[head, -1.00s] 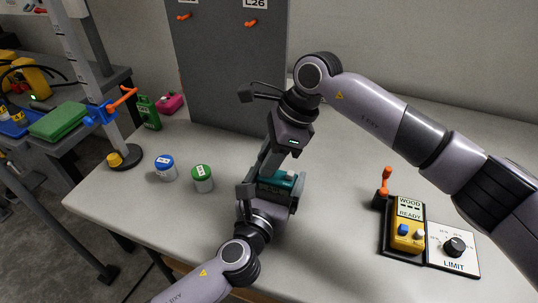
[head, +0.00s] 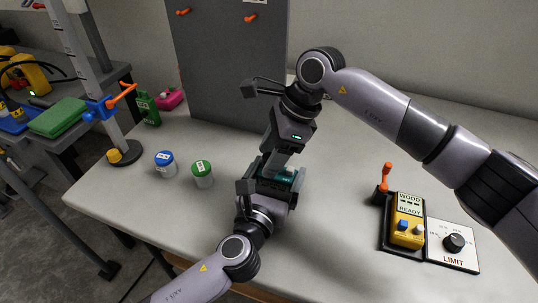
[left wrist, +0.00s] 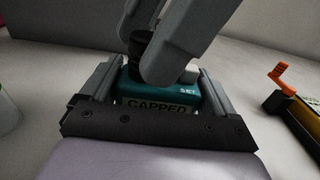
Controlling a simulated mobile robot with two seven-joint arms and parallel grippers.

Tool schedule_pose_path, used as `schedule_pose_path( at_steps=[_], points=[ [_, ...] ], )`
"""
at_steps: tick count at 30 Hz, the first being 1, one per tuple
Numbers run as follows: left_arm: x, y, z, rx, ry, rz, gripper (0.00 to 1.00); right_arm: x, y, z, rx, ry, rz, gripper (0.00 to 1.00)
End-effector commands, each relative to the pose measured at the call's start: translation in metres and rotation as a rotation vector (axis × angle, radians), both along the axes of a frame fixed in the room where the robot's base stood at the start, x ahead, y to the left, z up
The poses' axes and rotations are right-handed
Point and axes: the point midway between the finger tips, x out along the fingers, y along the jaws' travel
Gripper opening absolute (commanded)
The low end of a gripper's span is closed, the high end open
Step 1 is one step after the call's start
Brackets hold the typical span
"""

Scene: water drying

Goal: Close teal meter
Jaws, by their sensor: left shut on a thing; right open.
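The teal meter (head: 286,179) stands on the grey table in the middle of the head view, mostly hidden by both grippers. In the left wrist view the teal meter (left wrist: 155,97) shows a "CAPPED" display and a "SET" label. My left gripper (left wrist: 157,88) is shut on it, one finger along each side. My right gripper (head: 272,170) reaches down from above and is open, its fingers at the meter's top. A dark round part (left wrist: 140,42) shows beside the right fingers; I cannot tell whether they touch it.
A green-lidded jar (head: 202,174) and a blue-lidded jar (head: 165,165) stand to the left. A yellow device (head: 407,222) and a LIMIT dial panel (head: 453,244) lie to the right. A grey upright panel (head: 228,65) stands behind. The table between meter and yellow device is clear.

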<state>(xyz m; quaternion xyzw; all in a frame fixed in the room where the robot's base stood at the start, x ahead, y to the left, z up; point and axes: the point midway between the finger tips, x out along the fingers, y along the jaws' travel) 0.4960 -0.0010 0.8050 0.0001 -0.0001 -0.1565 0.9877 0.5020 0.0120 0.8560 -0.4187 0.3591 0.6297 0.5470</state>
Motion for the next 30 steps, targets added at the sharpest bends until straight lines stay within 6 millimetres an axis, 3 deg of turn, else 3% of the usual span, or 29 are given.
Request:
schedule_pose_path(
  at_steps=[9,15,28,29,30],
  points=[
    [0.0,0.0,0.0,0.0,0.0,0.0,0.34,0.004,-0.026,0.062,0.002,-0.005,0.0,0.58],
    [0.0,0.0,0.0,0.0,0.0,0.0,0.34,0.005,-0.038,0.091,0.0,-0.002,0.0,0.58],
    [0.0,0.0,0.0,0.0,0.0,0.001,0.34,0.005,-0.043,0.102,0.002,0.0,0.001,0.58],
    [0.0,0.0,0.0,0.0,0.0,0.001,0.92,0.005,-0.043,0.102,0.002,0.0,0.001,0.58],
    [0.0,0.0,0.0,0.0,0.0,0.001,1.0,0.005,-0.043,0.102,0.002,0.0,0.001,0.58]
  ],
)
